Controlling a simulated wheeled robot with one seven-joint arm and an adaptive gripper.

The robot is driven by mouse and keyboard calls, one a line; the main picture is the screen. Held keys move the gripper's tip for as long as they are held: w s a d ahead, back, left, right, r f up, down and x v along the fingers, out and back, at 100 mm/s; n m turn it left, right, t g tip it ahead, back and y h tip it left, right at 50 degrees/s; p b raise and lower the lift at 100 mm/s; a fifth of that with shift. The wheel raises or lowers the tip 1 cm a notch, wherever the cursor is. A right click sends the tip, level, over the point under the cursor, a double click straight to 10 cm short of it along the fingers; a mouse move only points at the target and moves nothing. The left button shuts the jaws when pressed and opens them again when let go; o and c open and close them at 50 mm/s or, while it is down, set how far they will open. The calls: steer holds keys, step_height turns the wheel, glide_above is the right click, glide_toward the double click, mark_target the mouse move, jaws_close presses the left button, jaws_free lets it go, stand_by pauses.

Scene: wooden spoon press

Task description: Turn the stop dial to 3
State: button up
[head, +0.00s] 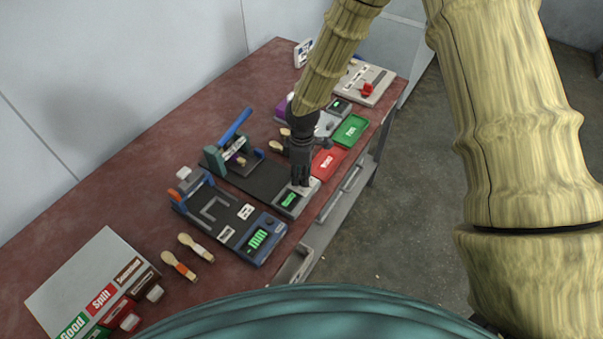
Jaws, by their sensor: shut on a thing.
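My gripper (302,180) points down at the front panel (284,208) of the middle press unit. It is shut on a small part at the right of that panel, which appears to be the stop dial. The fingers hide most of the dial, and I cannot read its setting. A green display (288,200) is lit on the panel just left of the fingers; its figures are too small to read. The press (235,150), with a blue lever (234,126), stands behind the panel at the end of a dark bed (262,178).
A measuring unit (228,222) with a green display stands left of the press. Several wooden spoons (188,267) lie on the red table (140,175). Red (327,163) and green (351,130) trays lie close right of my gripper.

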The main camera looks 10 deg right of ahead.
steer(key=shift+n, duration=1.3)
steer(key=shift+w+n, duration=0.1)
steer(key=shift+n, duration=0.2)
steer(key=o, duration=1.1)
steer(key=shift+c, duration=0.2)
step_height(320, 180, up, 12)
steer(key=shift+w, duration=0.4)
